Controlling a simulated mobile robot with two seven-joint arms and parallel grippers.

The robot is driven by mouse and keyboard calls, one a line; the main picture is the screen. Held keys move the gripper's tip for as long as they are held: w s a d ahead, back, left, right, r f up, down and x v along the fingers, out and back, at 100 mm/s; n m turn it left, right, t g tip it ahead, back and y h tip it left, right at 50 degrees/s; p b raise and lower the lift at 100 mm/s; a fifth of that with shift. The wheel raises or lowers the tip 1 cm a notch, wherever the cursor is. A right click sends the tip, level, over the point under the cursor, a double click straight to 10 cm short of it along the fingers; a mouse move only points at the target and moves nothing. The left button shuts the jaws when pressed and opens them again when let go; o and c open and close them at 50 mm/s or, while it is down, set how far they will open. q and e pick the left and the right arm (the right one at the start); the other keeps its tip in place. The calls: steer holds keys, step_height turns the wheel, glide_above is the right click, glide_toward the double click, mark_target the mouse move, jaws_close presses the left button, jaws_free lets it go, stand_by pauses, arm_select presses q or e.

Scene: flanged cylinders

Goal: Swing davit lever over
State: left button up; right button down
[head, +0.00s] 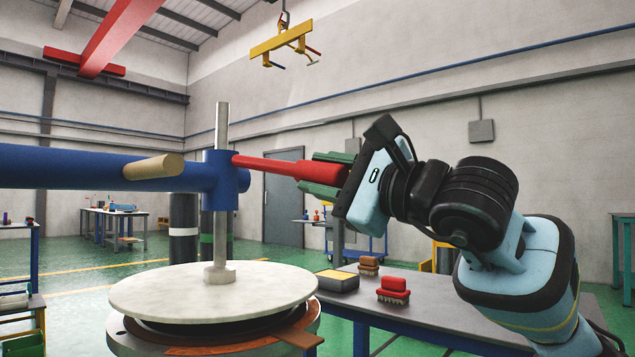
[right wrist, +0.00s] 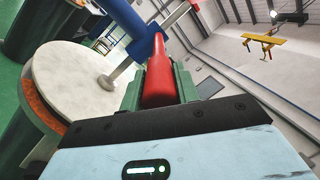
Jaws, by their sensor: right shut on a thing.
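The davit is a blue horizontal arm (head: 75,168) with a blue sleeve (head: 226,180) around an upright steel post (head: 221,122). A red lever (head: 275,166) sticks out from the sleeve to the right. The post stands over a round pale lid (head: 215,290) on a flanged cylinder. My right gripper (head: 325,172) is shut on the red end of the lever, its green fingers on either side of it. The right wrist view shows the red lever (right wrist: 159,75) between the fingers, leading to the blue sleeve (right wrist: 146,42). My left gripper is in neither view.
A tan wooden handle (head: 153,167) sits on the blue arm. A grey-topped table (head: 440,310) with brushes (head: 393,290) and a yellow-topped box (head: 337,281) stands behind, below my right arm. A yellow lifting beam (head: 283,42) hangs high up.

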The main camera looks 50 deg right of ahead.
steer(key=shift+w+a+f, duration=0.1)
steer(key=shift+f, duration=0.15)
steer(key=c, duration=1.3)
jaws_free()
steer(key=shift+c, duration=0.2)
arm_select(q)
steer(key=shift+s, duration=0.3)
arm_select(e)
steer(key=shift+o, duration=1.4)
steer(key=shift+s+d+f+b, duration=0.1)
steer(key=shift+s+f+b, duration=0.15)
steer(key=shift+s, duration=1.05)
steer(key=shift+s+d+f+b, duration=0.1)
steer(key=shift+s+f+b, duration=0.1)
steer(key=shift+s, duration=1.05)
steer(key=shift+s+f+b, duration=0.25)
steer(key=shift+s, duration=1.05)
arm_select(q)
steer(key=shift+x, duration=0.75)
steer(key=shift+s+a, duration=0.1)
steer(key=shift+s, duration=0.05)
